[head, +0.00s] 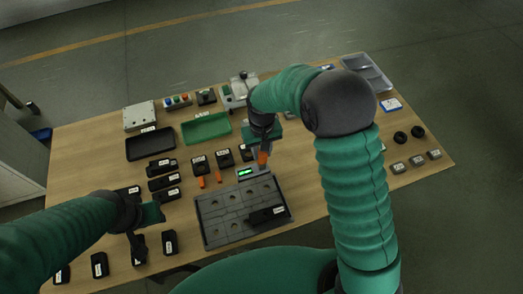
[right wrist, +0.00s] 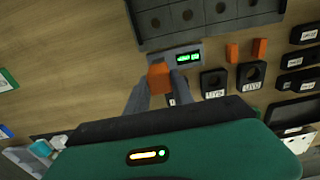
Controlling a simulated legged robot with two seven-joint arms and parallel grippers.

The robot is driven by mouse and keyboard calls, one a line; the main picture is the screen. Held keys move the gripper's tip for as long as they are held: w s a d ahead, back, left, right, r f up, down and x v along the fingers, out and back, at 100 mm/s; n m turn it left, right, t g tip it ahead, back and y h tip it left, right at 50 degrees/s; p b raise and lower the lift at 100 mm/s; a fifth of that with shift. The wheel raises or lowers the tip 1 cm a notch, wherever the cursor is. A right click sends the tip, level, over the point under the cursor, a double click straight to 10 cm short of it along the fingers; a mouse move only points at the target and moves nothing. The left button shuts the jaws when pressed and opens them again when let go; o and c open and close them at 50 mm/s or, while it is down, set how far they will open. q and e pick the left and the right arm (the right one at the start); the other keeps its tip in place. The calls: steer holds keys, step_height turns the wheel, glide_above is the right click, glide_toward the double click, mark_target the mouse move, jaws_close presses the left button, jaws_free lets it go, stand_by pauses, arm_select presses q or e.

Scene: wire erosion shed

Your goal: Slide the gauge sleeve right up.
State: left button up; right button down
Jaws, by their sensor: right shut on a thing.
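The gauge (head: 247,173) is a grey unit with a lit green display, on the table behind the grey tray. It also shows in the right wrist view (right wrist: 188,58). An orange block (right wrist: 159,78), which I take for the gauge sleeve, sits beside the display. My right gripper (right wrist: 160,88) is shut on it, one finger on each side. In the head view the orange block (head: 262,157) shows just below my right gripper (head: 263,146). What lies under the block is hidden. My left gripper (head: 142,232) is over the table's left part; its fingers are unclear.
The grey tray (head: 213,233) with round holes is in front of the gauge. Black labelled blocks and two loose orange pieces (right wrist: 232,53) lie beside it. A green tray (head: 206,128) and a black tray (head: 150,144) are behind. Small grey blocks (head: 416,160) stand at the right.

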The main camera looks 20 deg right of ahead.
step_height(320, 180, up, 3)
steer(key=shift+f+p, duration=0.2)
steer(key=shift+p, duration=1.05)
steer(key=shift+f, duration=0.15)
steer(key=c, duration=1.1)
jaws_free()
step_height(320, 180, up, 17)
steer(key=shift+f, duration=0.15)
